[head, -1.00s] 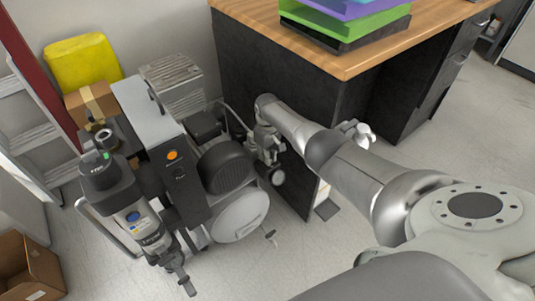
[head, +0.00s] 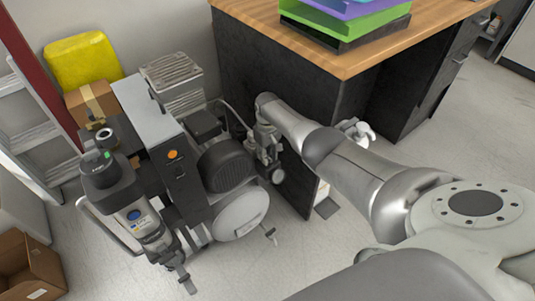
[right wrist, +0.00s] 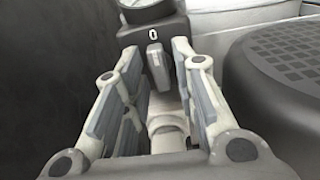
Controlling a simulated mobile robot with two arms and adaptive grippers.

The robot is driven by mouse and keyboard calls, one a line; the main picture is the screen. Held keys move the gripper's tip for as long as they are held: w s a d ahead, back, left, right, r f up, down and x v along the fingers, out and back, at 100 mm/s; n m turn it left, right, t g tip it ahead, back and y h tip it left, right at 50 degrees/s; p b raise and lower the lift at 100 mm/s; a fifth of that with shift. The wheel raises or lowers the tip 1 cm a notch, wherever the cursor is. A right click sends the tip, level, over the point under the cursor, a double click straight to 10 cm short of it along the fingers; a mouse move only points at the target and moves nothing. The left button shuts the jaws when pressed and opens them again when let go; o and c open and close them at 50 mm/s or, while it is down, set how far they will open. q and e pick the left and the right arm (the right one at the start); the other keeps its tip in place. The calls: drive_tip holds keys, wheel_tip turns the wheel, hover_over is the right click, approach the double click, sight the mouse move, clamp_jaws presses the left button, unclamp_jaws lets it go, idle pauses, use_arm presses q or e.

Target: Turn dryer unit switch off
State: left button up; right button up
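A grey lever-like switch (right wrist: 158,65) stands below a "0" mark on a dark housing (right wrist: 150,33) in the right wrist view. My right gripper (right wrist: 159,78) is open, with one finger on each side of the switch. I cannot tell whether either finger touches it. In the head view my right gripper (head: 266,150) is beside the dark ribbed motor cover (head: 227,163) of the compressor, and the switch is too small to make out. A grey tower (head: 180,178) with an orange round button stands to its left.
A wooden-topped desk (head: 345,72) with dark sides stands close behind my right arm. A black and grey cylindrical unit (head: 135,215) stands at the front left. A cardboard box (head: 45,268) lies at the lower left. The floor right of the desk is clear.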

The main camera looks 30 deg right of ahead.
drive_tip(key=shift+r, duration=0.1)
idle(0.3)
wheel_tip(320, 180, up, 12)
drive_tip(key=shift+f, duration=0.1)
idle(0.6)
idle(0.4)
